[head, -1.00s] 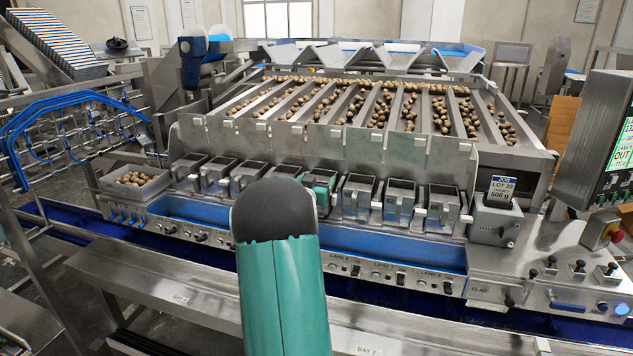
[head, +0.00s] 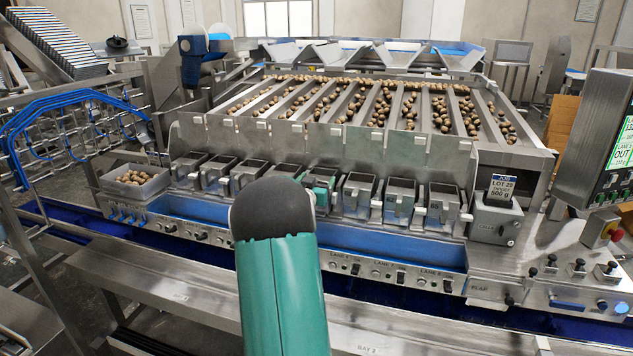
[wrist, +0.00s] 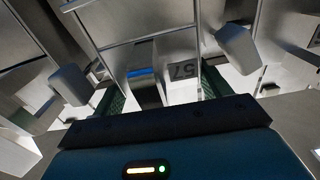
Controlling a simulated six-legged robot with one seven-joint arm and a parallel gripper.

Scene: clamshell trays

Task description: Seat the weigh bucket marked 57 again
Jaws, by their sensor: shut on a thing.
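The weigh bucket marked 57 (wrist: 184,72) is a bare metal bucket, seen very close in the wrist view with its number upside down. My gripper (wrist: 162,90) is shut on it, with a dark green textured finger on either side. In the head view, green parts (head: 319,182) show at one place in the row of weigh buckets, just right of my arm's rounded dark joint. My arm hides part of the row there. Whether the bucket hangs on its mount cannot be told.
More metal weigh buckets (head: 357,193) hang close on both sides. Sloping feed channels (head: 345,110) with brown nuts lie behind. A tray of nuts (head: 135,183) stands left. A grey box with a job card (head: 494,222) and a control screen (head: 621,145) stand right.

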